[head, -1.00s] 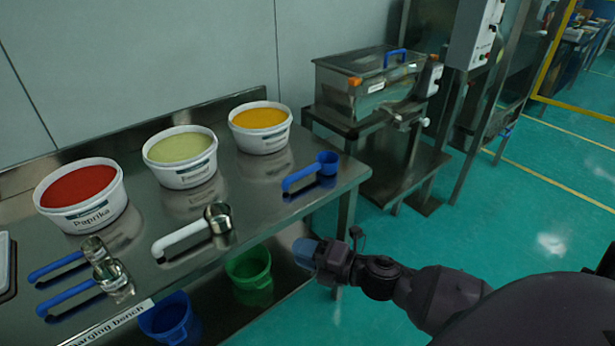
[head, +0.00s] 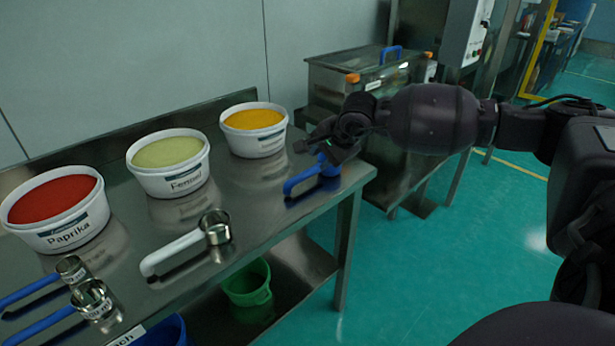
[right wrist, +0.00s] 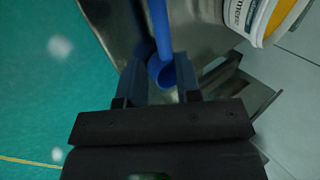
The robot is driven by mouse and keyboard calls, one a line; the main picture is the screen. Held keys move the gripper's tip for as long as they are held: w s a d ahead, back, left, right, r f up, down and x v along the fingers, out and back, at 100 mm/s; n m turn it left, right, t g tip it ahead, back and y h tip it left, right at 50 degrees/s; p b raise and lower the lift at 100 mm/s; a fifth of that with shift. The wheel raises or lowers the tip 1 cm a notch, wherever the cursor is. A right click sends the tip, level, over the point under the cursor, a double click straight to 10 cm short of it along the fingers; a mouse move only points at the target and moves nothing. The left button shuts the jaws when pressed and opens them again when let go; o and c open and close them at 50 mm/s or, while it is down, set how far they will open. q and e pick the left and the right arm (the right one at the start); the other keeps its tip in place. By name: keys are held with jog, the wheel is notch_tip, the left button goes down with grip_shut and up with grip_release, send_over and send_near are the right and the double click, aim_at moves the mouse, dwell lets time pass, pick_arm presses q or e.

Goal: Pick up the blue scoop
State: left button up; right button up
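The all-blue scoop (head: 300,184) lies on the right end of the steel bench (head: 262,215). Its handle points left towards the front edge. My right gripper (head: 318,152) is over the scoop's cup end and hides part of it. In the right wrist view the open fingers (right wrist: 160,70) stand on either side of the blue scoop (right wrist: 158,30), with its round cup between them. Gaps show beside the cup, so I see no grip. My left gripper is not in view.
Tubs of paprika (head: 62,222), fennel (head: 170,180) and a yellow-orange powder (head: 256,140) stand along the back. A white-handled scoop (head: 172,252) and metal-cupped scoops with blue handles (head: 45,325) lie to the left. A sieve machine (head: 370,78) stands behind my right arm.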

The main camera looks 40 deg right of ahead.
aim_at(307, 175)
jog(key=b+x, duration=0.1)
jog(key=x, duration=0.4)
jog(key=shift+s+f, duration=0.15)
jog(key=shift+w+a+f, duration=0.15)
jog(key=shift+w+f, duration=0.1)
jog(key=shift+w, duration=0.05)
jog(key=b+x, duration=0.1)
jog(key=x, duration=0.3)
jog(key=shift+f+b, duration=0.1)
jog(key=shift+b, duration=0.25)
jog(key=shift+w+a+f, duration=0.1)
jog(key=shift+w+f, duration=0.15)
jog(key=shift+f, duration=0.05)
jog(key=shift+r, duration=0.1)
jog(key=c, duration=0.4)
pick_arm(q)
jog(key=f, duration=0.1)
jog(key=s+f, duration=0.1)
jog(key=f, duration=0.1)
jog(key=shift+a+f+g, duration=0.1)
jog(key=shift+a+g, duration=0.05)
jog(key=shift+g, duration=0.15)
pick_arm(e)
jog(key=shift+c, duration=0.7)
